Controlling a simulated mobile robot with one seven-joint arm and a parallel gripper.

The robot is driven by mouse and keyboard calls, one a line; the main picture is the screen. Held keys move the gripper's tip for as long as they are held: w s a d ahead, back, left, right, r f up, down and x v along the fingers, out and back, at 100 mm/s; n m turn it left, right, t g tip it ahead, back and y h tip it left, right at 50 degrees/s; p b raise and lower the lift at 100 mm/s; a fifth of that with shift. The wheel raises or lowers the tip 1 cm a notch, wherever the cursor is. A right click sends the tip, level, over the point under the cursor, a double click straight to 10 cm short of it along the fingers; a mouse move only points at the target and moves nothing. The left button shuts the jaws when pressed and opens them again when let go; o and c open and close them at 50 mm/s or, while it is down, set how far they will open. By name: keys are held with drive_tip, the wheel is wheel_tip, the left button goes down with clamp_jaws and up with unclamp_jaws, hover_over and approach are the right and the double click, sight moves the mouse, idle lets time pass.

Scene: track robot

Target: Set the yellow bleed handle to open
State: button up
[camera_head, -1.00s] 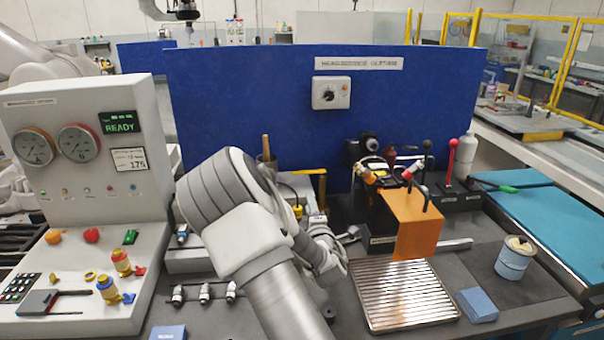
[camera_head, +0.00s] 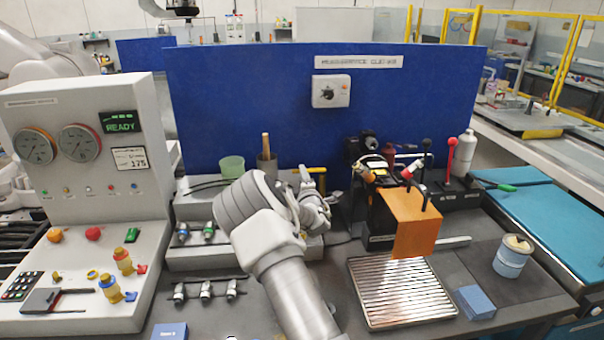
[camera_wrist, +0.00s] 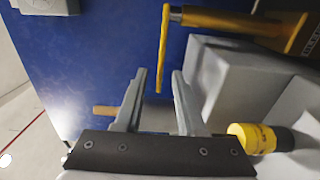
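The yellow bleed handle (camera_wrist: 164,48) shows in the wrist view as a thin bar hanging from the end of a thicker yellow rod. In the head view the yellow handle (camera_head: 317,170) is partly hidden by my arm, in front of the blue panel. My gripper (camera_wrist: 159,74) is open, with its two grey fingers apart. In the wrist view the bar's lower end lies between the fingertips; I cannot tell whether it is between them in depth, and no contact shows. In the head view my gripper (camera_head: 308,178) is close to the handle.
A grey block (camera_wrist: 222,75) and a yellow-and-black fitting (camera_wrist: 257,138) lie close to the right finger. The blue panel (camera_head: 240,110) stands behind. An orange plate (camera_head: 412,225) and black levers stand to the right. A green cup (camera_head: 231,167) stands left of my gripper.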

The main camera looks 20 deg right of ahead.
drive_tip(key=shift+w+d, duration=0.2)
drive_tip(key=shift+w, duration=0.8)
clamp_jaws()
idle(0.9)
